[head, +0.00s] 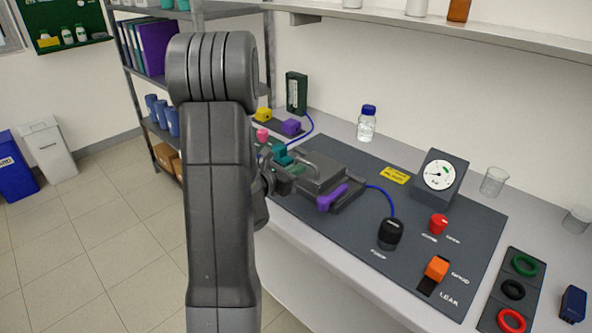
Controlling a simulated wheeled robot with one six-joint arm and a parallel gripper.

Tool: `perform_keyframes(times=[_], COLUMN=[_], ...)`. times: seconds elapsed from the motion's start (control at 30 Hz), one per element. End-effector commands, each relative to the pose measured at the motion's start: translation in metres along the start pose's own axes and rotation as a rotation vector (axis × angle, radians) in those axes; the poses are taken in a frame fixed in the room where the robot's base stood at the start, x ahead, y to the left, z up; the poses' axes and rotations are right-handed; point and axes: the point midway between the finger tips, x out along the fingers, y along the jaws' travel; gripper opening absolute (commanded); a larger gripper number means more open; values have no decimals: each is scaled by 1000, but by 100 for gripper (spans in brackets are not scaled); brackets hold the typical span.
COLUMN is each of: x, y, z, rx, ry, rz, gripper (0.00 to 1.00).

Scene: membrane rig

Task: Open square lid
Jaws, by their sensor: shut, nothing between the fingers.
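The square lid (322,171) is a dark grey block on the rig at the middle of the bench, and it appears to lie flat on its base. A purple latch lever (332,197) sticks out at its front side. A teal piece (281,154) shows at its left. My gripper (287,172) is at the lid's left side, partly hidden behind my own arm. It looks shut and holds nothing; I cannot tell whether it touches the lid.
On the dark panel stand a black pump knob (390,233), a gauge (440,175), a red knob (438,223) and an orange lever (436,268). A blue tube runs from lid area to pump. A bottle (367,124) and beaker (493,181) stand behind. Coloured rings (525,265) lie right.

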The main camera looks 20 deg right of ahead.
Motion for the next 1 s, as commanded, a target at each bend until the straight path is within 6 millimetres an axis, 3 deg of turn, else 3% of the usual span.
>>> perform_keyframes(times=[0.67,1.0], x=[4,18], y=[0,0], z=[22,55], rx=[2,2], ry=[106,267], rz=[-1,-2], gripper=[0,0])
